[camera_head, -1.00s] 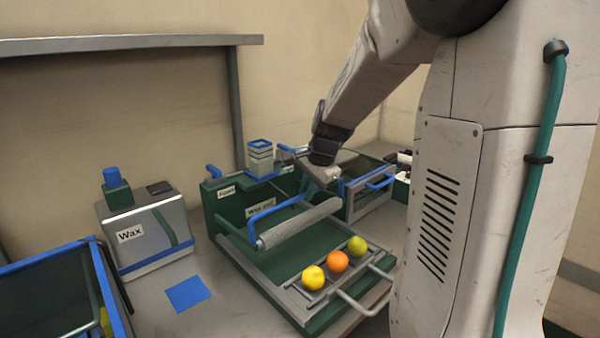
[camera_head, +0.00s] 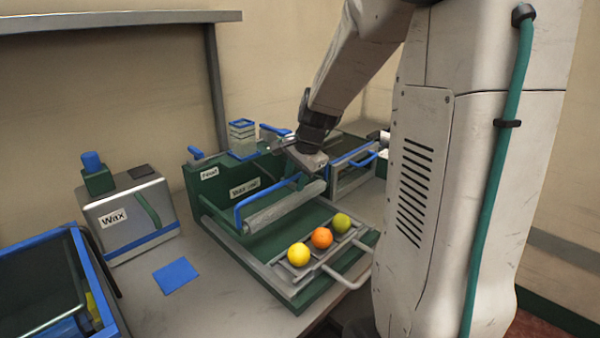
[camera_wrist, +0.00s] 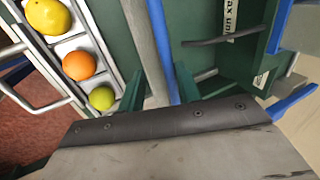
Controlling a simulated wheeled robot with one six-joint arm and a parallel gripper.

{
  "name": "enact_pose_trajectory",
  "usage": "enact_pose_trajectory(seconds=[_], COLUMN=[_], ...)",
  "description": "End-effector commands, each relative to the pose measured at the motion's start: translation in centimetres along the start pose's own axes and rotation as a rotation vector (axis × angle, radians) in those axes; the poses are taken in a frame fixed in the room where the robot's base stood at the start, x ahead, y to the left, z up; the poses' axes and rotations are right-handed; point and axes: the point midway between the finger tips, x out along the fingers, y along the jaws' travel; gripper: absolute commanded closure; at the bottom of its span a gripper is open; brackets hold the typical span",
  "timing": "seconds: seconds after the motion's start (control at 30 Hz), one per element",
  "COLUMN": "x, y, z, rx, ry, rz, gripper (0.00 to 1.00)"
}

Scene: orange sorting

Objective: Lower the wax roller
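The wax roller is a grey cylinder (camera_head: 275,208) with a blue handle bar (camera_head: 262,192), held raised above the bed of the green wax unit (camera_head: 222,187). My gripper (camera_head: 306,162) is at the right end of the handle and hides part of it. In the wrist view the blue bar (camera_wrist: 161,48) and the grey roller (camera_wrist: 142,40) run between the two green fingers of my gripper (camera_wrist: 160,85). The fingers stand apart, with gaps visible beside the bar. A yellow fruit (camera_head: 298,255), an orange one (camera_head: 321,238) and a green one (camera_head: 341,223) sit in the front tray (camera_head: 290,276).
A grey wax box (camera_head: 130,218) with a blue cap stands to the left. A blue-rimmed bin (camera_head: 90,262) is at the lower left. A blue pad (camera_head: 175,275) lies on the table. Another blue-handled unit (camera_head: 350,172) stands behind on the right.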

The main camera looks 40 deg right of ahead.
Motion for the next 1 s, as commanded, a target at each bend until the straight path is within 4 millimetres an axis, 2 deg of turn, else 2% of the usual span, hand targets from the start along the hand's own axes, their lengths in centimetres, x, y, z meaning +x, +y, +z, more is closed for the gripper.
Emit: enact_pose_trajectory(seconds=[0.27,0.7,1.0], x=[-0.6,-7.1,-7.8], y=[-0.2,-0.3,-0.2], z=[-0.2,0.0,0.1], rx=[0.001,-0.001,-0.002], ry=[0.003,0.002,0.001], rz=[-0.007,-0.005,-0.003], gripper=[0.66,0.66,0.66])
